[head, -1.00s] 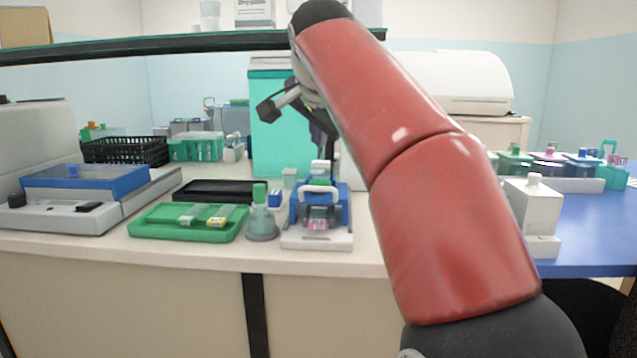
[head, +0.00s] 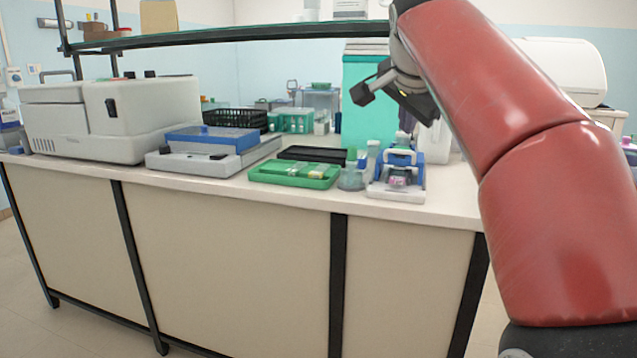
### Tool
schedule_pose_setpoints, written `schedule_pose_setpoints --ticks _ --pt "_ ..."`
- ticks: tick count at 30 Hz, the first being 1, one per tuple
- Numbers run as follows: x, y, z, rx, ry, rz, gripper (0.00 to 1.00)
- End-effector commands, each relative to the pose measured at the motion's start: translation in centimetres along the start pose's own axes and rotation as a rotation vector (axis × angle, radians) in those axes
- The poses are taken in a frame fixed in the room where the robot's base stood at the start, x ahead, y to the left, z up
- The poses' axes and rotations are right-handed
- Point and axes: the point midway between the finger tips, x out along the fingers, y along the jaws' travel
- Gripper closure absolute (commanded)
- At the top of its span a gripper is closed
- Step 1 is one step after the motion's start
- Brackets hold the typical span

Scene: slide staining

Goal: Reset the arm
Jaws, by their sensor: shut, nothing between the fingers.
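My arm's red links rise on the right of the head view and fold over at the top. My gripper (head: 428,112) hangs at the end of the arm, small and dark, in front of the teal cabinet. It is shut and empty, above the worktop and apart from everything on it. The fingertips are small and partly hard to make out. A dark block on a grey stub sticks out to the left of the wrist.
The bench (head: 290,196) holds a green tray (head: 262,175), a flask (head: 351,181), a blue-and-white device (head: 400,186), a black tray (head: 312,154) and a large grey machine (head: 70,148). A shelf (head: 220,36) runs overhead. The floor at left front is clear.

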Motion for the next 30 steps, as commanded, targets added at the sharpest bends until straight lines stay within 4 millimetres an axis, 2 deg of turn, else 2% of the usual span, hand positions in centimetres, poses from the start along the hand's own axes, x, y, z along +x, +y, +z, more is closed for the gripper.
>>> schedule_pose_setpoints --ticks 11,17,20,23,30 --pt "-0.2 3.3 2.0 -0.130 -0.039 0.015 1.00" --pt "-0.1 6.6 4.3 -0.248 -0.078 0.026 1.00" --pt "0.0 9.1 6.0 -0.327 -0.105 0.031 1.00" --pt "0.2 12.6 8.6 -0.428 -0.140 0.033 1.00" --pt "1.8 24.0 17.4 -0.712 -0.248 0.023 1.00"
